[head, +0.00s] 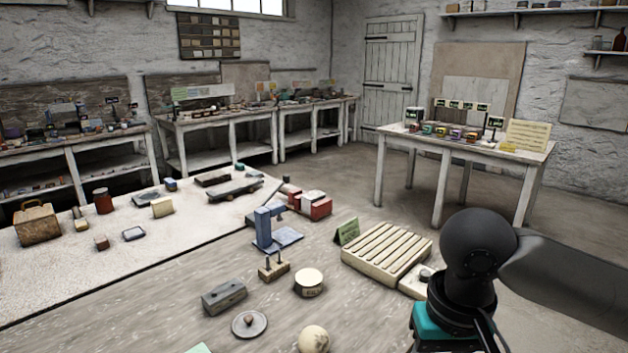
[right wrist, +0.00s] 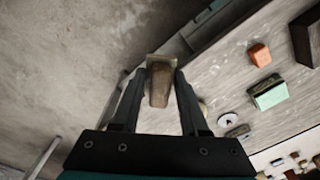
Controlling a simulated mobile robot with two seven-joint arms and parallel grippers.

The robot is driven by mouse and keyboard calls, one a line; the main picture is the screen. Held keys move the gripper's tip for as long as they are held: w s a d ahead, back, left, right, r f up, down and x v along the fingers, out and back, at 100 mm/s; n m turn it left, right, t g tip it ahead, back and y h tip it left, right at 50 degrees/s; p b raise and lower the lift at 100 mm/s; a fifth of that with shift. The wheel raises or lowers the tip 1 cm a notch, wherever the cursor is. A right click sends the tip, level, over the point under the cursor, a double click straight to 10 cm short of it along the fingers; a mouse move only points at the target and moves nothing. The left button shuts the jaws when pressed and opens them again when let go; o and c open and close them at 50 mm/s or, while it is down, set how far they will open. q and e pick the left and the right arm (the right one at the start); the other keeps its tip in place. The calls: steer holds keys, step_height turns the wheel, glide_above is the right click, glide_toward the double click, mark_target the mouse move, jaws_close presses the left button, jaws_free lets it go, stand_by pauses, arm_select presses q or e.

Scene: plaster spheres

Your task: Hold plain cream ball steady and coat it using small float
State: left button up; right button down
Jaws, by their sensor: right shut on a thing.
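A cream ball (head: 313,340) sits on the wooden bench at the bottom edge of the head view. My left gripper is in neither view.
On the bench (head: 150,318) stand a round cream pot (head: 309,283), a grey box (head: 224,297), a knobbed disc (head: 249,323), a small peg block (head: 273,269), a blue stand (head: 268,232) and a slatted rack (head: 387,250). Bare bench lies at the lower left.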

steer(key=w+a+f+m+t+y+b, duration=0.3)
steer(key=w+a+f+m+y, duration=0.1)
steer(key=w+f, duration=0.3)
steer(key=m+t+y+b, duration=0.3)
steer(key=m+t+b, duration=0.1)
steer(key=m+b, duration=0.15)
glide_toward(323, 344)
steer(key=f, duration=0.2)
steer(key=shift+n+t, duration=0.3)
steer(key=shift+n, duration=0.05)
steer(key=shift+w+a+f, duration=0.5)
steer(key=shift+w+a, duration=0.3)
steer(key=shift+a, duration=0.1)
steer(key=shift+w+a+f, duration=0.5)
steer(key=shift+w+a, duration=0.35)
steer(key=shift+a, duration=0.05)
step_height(323, 344, up, 12)
steer(key=m+t+h, duration=0.1)
steer(key=m, duration=0.1)
steer(key=s+d+r+m+t+h, duration=0.1)
steer(key=s+d+r+m+h, duration=0.2)
steer(key=d+r, duration=0.1)
steer(key=s+d+r+m+t+h, duration=0.1)
steer(key=s+d+r+m+h, duration=0.2)
steer(key=d, duration=0.4)
steer(key=shift+d+r+m, duration=0.2)
steer(key=shift+r+m, duration=0.25)
steer(key=shift+m, duration=0.05)
